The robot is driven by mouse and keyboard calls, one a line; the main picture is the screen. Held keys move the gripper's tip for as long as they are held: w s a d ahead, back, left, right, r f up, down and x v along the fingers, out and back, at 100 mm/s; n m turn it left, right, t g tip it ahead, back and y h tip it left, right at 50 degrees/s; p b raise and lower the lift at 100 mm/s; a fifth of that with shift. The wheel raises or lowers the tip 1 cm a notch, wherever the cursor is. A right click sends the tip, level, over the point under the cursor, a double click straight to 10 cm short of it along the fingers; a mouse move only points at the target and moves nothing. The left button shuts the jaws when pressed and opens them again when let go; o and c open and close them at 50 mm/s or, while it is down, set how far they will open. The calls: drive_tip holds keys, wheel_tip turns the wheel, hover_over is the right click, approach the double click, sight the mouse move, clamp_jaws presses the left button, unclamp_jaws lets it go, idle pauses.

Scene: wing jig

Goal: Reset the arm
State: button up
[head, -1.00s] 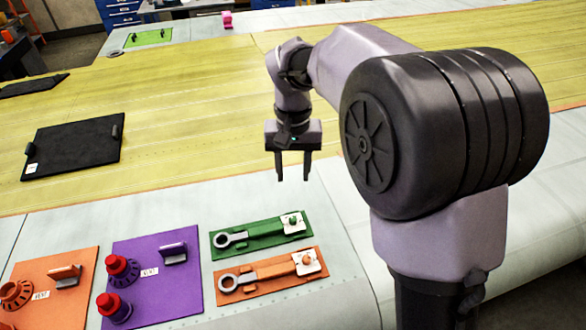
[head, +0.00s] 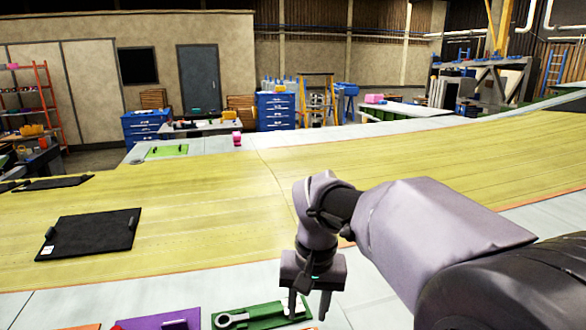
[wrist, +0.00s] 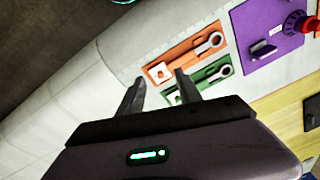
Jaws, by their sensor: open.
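My gripper (head: 308,305) hangs from my arm above the near edge of the wing, fingers pointing down. It is open and empty, and it shows in the wrist view (wrist: 160,90) with a gap between its two fingers. In the head view the green tool board (head: 240,322) lies just below and behind the fingers. In the wrist view the orange tool board (wrist: 178,65) and the green board (wrist: 215,78), each with a ring-ended tool, lie beyond the fingertips. I cannot judge the exact height of the fingers above the boards.
A purple board (wrist: 262,40) with a red-topped part lies beside the tool boards. A black mat (head: 88,236) lies on the yellow wing surface (head: 210,220). A green mat (head: 166,152) and a pink object (head: 237,138) sit at the far edge. The middle of the wing is clear.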

drive_tip(key=s+d+f+m+t+b, duration=0.2)
drive_tip(key=s+d+f+b, duration=0.1)
drive_tip(key=s+f+b, duration=0.4)
drive_tip(key=s+d+f+m+t+y+b, duration=0.1)
drive_tip(key=s+d+f+t+b, duration=0.1)
drive_tip(key=s+d+f+b, duration=0.2)
drive_tip(key=s+f+b, duration=0.3)
drive_tip(key=s+b, duration=0.1)
drive_tip(key=s, duration=0.3)
drive_tip(key=shift+s+m+t, duration=0.15)
drive_tip(key=shift+m+t, duration=0.25)
drive_tip(key=shift+d, duration=0.1)
